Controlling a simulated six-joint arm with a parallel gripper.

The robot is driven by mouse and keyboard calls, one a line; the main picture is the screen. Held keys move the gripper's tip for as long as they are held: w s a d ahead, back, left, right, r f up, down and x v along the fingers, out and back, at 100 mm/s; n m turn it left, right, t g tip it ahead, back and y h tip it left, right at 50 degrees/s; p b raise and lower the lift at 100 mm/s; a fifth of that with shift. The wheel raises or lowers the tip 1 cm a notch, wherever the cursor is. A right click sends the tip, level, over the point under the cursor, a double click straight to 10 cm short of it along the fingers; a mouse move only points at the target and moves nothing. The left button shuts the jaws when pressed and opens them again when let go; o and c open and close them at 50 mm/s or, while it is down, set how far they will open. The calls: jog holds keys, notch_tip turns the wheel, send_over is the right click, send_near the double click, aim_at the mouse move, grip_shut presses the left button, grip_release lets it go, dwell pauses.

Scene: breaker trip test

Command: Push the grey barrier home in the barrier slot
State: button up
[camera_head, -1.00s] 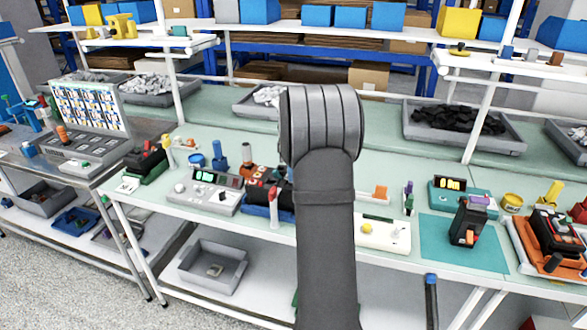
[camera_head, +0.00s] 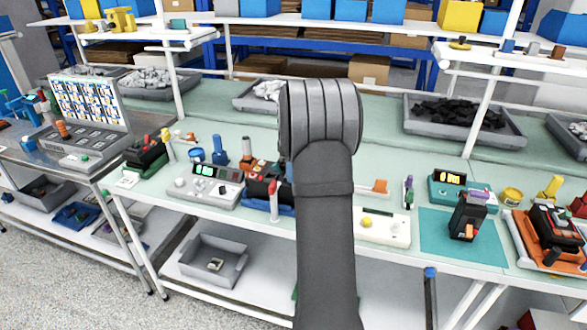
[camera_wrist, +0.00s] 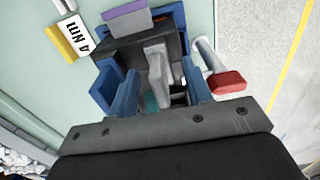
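The grey barrier (camera_wrist: 157,72) is a light grey upright piece in the wrist view, standing at the black breaker (camera_wrist: 147,46) in its blue holder. My gripper (camera_wrist: 165,92) has two blue fingers, one on each side of the barrier, with visible gaps between. It looks open. The barrier's lower end and how deep it sits in the slot cannot be made out. In the head view, the black breaker (camera_head: 262,184) is partly covered by my arm, and my gripper and the barrier are hidden.
In the wrist view, a red-capped post (camera_wrist: 226,82) stands close right of the fingers. A purple-topped block (camera_wrist: 127,18) and a yellow label stand (camera_wrist: 67,40) lie beyond. In the head view, a grey meter box (camera_head: 205,186) stands left of the breaker and a cream box (camera_head: 384,229) right.

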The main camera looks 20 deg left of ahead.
notch_tip(320, 180, up, 17)
jog(key=shift+r, duration=0.2)
dwell(0.3)
notch_tip(320, 180, down, 18)
jog(key=shift+r, duration=0.5)
dwell(0.4)
notch_tip(320, 180, up, 17)
notch_tip(320, 180, down, 18)
jog(key=shift+r, duration=0.2)
notch_tip(320, 180, up, 9)
jog(key=shift+f, duration=0.1)
dwell(0.6)
